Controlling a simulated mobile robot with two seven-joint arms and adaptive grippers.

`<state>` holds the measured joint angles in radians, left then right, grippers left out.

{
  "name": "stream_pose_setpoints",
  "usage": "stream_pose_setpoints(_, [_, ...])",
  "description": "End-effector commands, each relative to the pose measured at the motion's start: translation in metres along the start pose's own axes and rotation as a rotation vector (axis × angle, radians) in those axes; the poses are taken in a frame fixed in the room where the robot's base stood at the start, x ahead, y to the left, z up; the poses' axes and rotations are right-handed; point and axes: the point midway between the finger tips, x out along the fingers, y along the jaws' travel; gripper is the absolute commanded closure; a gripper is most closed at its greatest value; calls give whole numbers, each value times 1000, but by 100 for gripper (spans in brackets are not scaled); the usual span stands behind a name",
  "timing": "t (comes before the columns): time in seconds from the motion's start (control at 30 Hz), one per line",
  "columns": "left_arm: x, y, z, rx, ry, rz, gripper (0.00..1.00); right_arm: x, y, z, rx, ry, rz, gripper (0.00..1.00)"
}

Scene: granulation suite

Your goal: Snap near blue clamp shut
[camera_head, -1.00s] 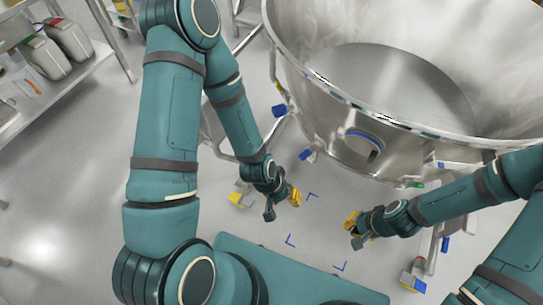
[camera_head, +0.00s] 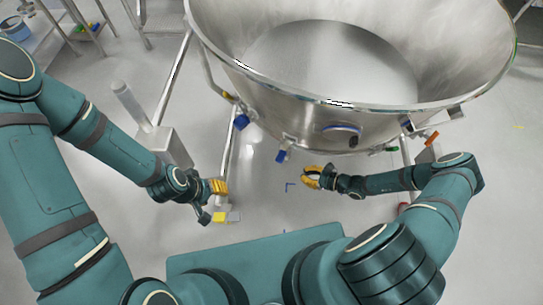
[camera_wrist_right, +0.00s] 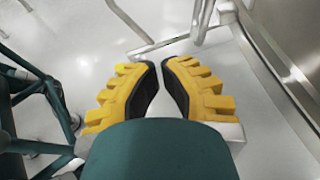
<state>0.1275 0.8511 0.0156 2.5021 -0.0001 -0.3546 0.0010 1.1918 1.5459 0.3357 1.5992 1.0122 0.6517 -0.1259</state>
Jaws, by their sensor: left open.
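A big steel bowl (camera_head: 290,103) fills the upper part of the head view. Two blue clamps show on its lower side: one (camera_head: 241,121) further left, and a nearer one (camera_head: 282,156) low on the bowl's underside. I cannot tell whether either is latched. My right gripper (camera_head: 306,178) is just right of and below the nearer clamp in the picture, apart from it. In the right wrist view its yellow-backed fingers (camera_wrist_right: 160,68) have tips close together with a narrow empty gap. My left gripper (camera_head: 212,198) is open and empty, lower left of the clamps.
Steel frame legs (camera_head: 170,85) stand left of the bowl. A grey post with a box base (camera_head: 165,143) is behind my left forearm.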

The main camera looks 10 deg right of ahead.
Motion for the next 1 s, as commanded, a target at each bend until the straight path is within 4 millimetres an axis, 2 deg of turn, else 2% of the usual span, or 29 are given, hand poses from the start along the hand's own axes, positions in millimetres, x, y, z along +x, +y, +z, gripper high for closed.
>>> stream_pose_setpoints(0.17, [0,0,0,0,-1,0,52,-3,-7,-5,25,-15,-43,100])
stream_pose_setpoints(0.33, [3,-1,0,0,1,0,52,12,-7,-6,27,-16,-43,100])
stream_pose_setpoints(0.8, [22,-8,-2,2,10,0,52,101,-10,-5,26,-16,-41,100])
stream_pose_setpoints(0.87, [17,-6,-2,2,9,-1,52,90,-12,9,26,-15,-44,100])
stream_pose_setpoints(1.0, [15,-6,-2,1,8,0,52,85,-12,25,26,-14,-43,100])
